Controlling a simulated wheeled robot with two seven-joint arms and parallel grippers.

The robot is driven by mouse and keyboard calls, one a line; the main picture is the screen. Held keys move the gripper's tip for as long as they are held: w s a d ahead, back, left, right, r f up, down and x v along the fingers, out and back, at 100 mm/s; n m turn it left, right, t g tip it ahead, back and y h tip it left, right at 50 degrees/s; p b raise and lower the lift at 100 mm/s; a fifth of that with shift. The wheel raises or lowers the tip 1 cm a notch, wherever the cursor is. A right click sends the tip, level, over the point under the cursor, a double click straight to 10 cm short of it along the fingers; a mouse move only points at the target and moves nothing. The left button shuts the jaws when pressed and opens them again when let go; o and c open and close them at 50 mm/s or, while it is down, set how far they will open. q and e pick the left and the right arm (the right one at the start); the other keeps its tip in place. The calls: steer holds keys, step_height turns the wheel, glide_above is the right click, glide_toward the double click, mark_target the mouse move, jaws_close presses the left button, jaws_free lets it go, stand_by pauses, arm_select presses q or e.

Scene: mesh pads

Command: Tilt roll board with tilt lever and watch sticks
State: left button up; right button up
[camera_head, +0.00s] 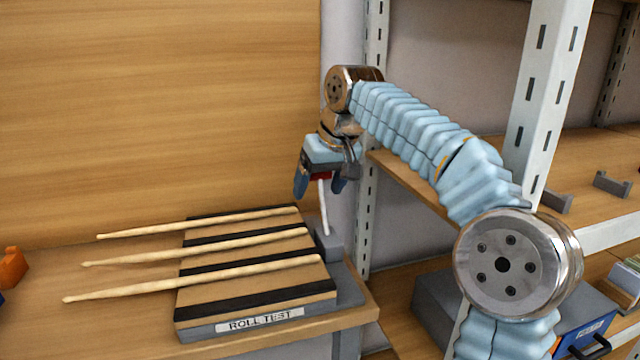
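The roll board (255,290) is a wooden board with black strips and a front label reading "ROLL TEST". Three pale drumsticks lie across it side by side: the back one (200,222), the middle one (195,246) and the front one (190,280). Their tips reach past the board's left edge. The tilt lever (325,215) is a thin white rod with red near its top, standing at the board's right side. My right gripper (320,188) points down over the lever's top, its blue fingers apart on either side of it. My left gripper is out of view.
A wooden back panel (150,110) rises behind the bench (120,320). A white shelf post (368,200) stands close right of my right gripper. Shelves with grey brackets (612,184) and a blue-fronted box (585,340) are at right. An orange object (12,268) lies at far left.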

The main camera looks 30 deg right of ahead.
steer(key=c, duration=0.5)
steer(key=shift+s+a+b, duration=0.1)
steer(key=shift+s+b, duration=0.1)
steer(key=shift+b, duration=0.45)
steer(key=shift+c, duration=0.3)
steer(key=s+t+b, duration=0.1)
steer(key=b, duration=0.2)
steer(key=s+t+b, duration=0.2)
steer(key=b, duration=0.2)
steer(key=s+a+t+h+b, duration=0.1)
steer(key=s+t+b, duration=0.1)
steer(key=b, duration=0.2)
steer(key=shift+r+n, duration=0.2)
steer(key=shift+n, duration=0.1)
arm_select(q)
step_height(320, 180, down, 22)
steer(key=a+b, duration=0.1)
steer(key=b, duration=0.8)
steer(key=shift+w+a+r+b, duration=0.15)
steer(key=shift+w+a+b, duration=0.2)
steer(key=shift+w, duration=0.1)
arm_select(e)
steer(key=s+t, duration=0.2)
steer(key=s+a+t, duration=0.1)
steer(key=s+t, duration=0.2)
steer(key=shift+s+a+f+h, duration=0.1)
steer(key=shift+s+a+h, duration=0.1)
steer(key=shift+h, duration=0.2)
steer(key=o, duration=1.4)
